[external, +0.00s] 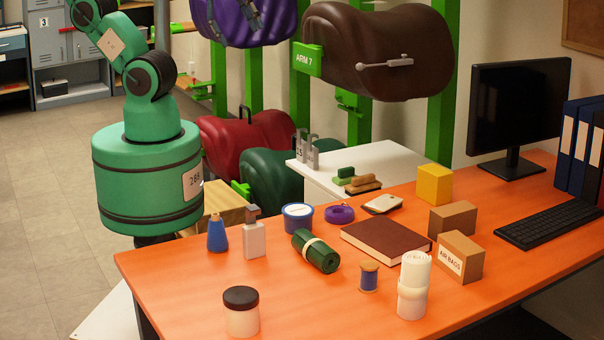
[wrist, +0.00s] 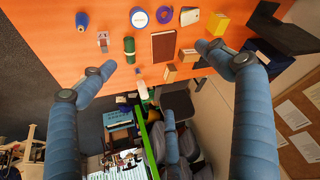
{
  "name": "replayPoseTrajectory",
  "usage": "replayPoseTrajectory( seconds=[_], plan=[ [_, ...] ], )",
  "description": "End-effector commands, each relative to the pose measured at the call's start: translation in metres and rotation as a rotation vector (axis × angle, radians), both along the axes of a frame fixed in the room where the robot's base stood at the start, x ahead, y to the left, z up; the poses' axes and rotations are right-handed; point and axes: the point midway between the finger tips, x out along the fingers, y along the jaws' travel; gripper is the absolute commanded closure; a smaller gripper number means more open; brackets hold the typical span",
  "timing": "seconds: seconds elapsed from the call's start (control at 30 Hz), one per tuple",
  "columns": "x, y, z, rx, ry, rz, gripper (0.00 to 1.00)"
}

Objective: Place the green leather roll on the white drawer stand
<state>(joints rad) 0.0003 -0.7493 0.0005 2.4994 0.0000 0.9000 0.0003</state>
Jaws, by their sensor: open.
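The green leather roll (external: 316,251) lies on the orange table with a pale band around it. In the wrist view the roll (wrist: 129,50) shows between my finger sides, beyond the tips. The white drawer stand (external: 398,157) is behind the table in the external view; its front is largely hidden by the table. I cannot make it out in the wrist view. In the external view my gripper cannot be clearly made out.
On the stand sit green and brown blocks (external: 358,180) and grey metal pieces (external: 306,150). Around the roll are a white bottle (external: 254,238), a brown book (external: 385,241), a blue thread spool (external: 368,277) and a blue-rimmed tin (external: 297,217). Saddles (external: 380,50) hang behind.

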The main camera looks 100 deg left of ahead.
Motion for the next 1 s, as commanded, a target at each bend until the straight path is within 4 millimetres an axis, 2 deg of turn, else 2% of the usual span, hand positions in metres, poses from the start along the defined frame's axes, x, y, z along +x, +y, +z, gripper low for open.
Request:
replayPoseTrajectory(
  seconds=[0.27, 0.47, 0.77, 1.0],
  plan=[
    [0.019, -0.006, -0.005, 0.01, 0.034, -0.036, 0.11],
    [0.055, -0.02, -0.018, 0.033, 0.094, -0.107, 0.11],
    [0.122, -0.054, -0.058, 0.075, 0.203, -0.246, 0.11],
    [0.17, -0.089, -0.107, 0.11, 0.288, -0.358, 0.11]
  ],
)
